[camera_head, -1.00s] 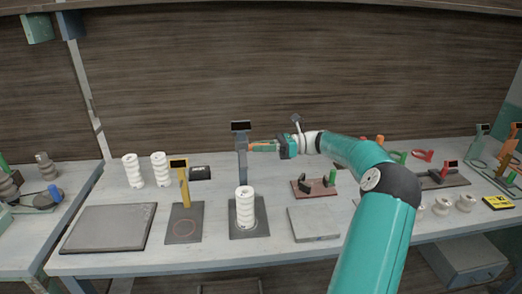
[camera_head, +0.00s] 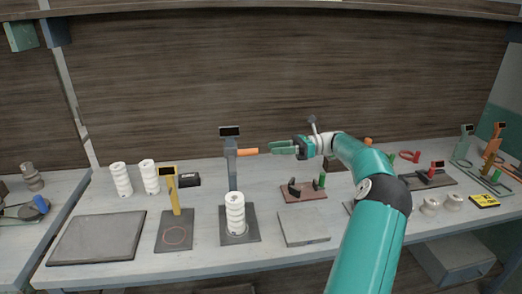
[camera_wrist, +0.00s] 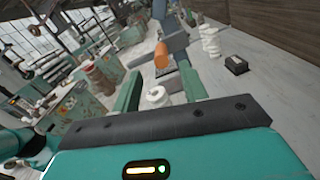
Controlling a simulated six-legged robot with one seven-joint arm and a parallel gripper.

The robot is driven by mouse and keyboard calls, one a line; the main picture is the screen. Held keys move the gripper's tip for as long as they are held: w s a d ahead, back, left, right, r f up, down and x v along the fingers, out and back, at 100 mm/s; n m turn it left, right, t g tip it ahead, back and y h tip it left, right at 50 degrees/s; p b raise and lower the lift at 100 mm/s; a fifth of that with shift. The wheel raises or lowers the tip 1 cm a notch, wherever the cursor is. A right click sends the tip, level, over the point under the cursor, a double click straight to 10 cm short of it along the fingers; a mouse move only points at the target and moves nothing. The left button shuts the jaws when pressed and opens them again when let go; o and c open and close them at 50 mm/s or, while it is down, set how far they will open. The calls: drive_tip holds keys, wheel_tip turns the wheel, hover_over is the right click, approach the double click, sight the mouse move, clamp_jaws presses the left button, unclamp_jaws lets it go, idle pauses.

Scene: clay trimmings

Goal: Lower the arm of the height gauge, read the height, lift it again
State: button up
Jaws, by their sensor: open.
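The height gauge (camera_head: 232,170) is a blue-grey post with a dark display on top, on a dark base plate. Its orange handle (camera_head: 247,152) sticks out to the right near the top; it also shows in the wrist view (camera_wrist: 161,56). A white ribbed clay piece (camera_head: 235,214) stands upright on the base, below the arm; its top shows in the wrist view (camera_wrist: 157,97). My gripper (camera_head: 272,147) is open and empty, just right of the handle and apart from it. In the wrist view the handle lies ahead, between the two green fingers. The display is too small to read.
A yellow gauge (camera_head: 175,192) stands to the left, with two white ribbed pieces (camera_head: 121,180) behind it. A grey slab (camera_head: 98,238) lies at the far left. A reddish fixture (camera_head: 303,191) and a bare grey plate (camera_head: 303,228) are to the right.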

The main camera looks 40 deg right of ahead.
drive_tip(key=v, duration=0.4)
drive_tip(key=shift+s+d, duration=0.15)
drive_tip(key=shift+d, duration=0.1)
idle(0.3)
